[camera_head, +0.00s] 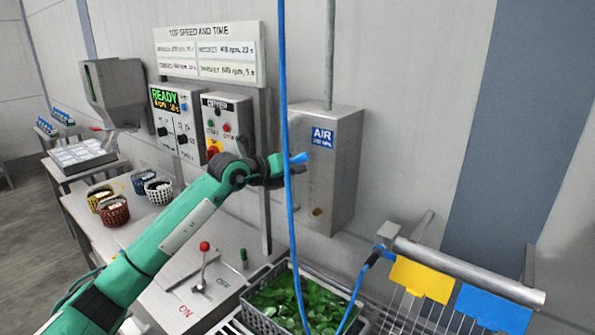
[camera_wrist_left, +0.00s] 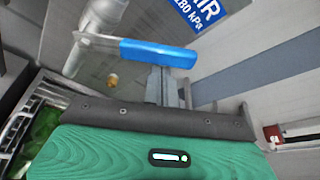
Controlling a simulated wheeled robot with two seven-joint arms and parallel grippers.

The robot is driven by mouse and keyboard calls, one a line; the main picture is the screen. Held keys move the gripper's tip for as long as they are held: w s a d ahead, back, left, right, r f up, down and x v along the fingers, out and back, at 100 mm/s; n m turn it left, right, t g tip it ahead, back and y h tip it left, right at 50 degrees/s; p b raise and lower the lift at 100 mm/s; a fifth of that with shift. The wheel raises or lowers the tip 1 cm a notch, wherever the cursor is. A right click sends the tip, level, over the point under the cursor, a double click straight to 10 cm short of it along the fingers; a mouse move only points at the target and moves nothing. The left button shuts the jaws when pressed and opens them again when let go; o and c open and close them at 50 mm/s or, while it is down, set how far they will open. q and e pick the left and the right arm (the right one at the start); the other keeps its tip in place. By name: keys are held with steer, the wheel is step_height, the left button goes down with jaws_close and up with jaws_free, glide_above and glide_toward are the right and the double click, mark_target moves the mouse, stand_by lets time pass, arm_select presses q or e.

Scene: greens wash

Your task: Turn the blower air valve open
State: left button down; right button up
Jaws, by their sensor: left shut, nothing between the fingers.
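The blower air valve has a blue handle (camera_wrist_left: 158,53) on a silver lever, set crosswise to a grey pipe (camera_wrist_left: 105,14) in the left wrist view. In the head view only a bit of the blue handle (camera_head: 299,158) shows beyond my fingers, in front of the AIR box (camera_head: 345,170). My left gripper (camera_head: 277,168) is shut and empty, its fingers at the handle. In the left wrist view its fingertips (camera_wrist_left: 168,82) end just below the handle; I cannot tell whether they touch. My right gripper is not in view.
A blue hose (camera_head: 285,90) hangs close to my left gripper. Below are a crate of greens (camera_head: 246,313), a red-knobbed lever (camera_head: 204,247) marked ON and OFF, and a rail with yellow (camera_head: 420,279) and blue tags. Control panels (camera_head: 227,120) stand behind my left arm.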

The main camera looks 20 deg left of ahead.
arm_select(q)
steer(key=shift+a+r+n+h+b, duration=0.2)
steer(key=shift+r+n+h+b, duration=0.1)
steer(key=shift+r+n+b, duration=0.1)
stand_by(0.5)
steer(key=w+a+r+n+t+h, duration=0.1)
steer(key=a+r+n+h, duration=0.2)
steer(key=n, duration=0.4)
steer(key=shift+w+a+r+p, duration=0.45)
steer(key=shift+a+r, duration=0.1)
steer(key=shift+a, duration=0.35)
steer(key=shift+n, duration=0.3)
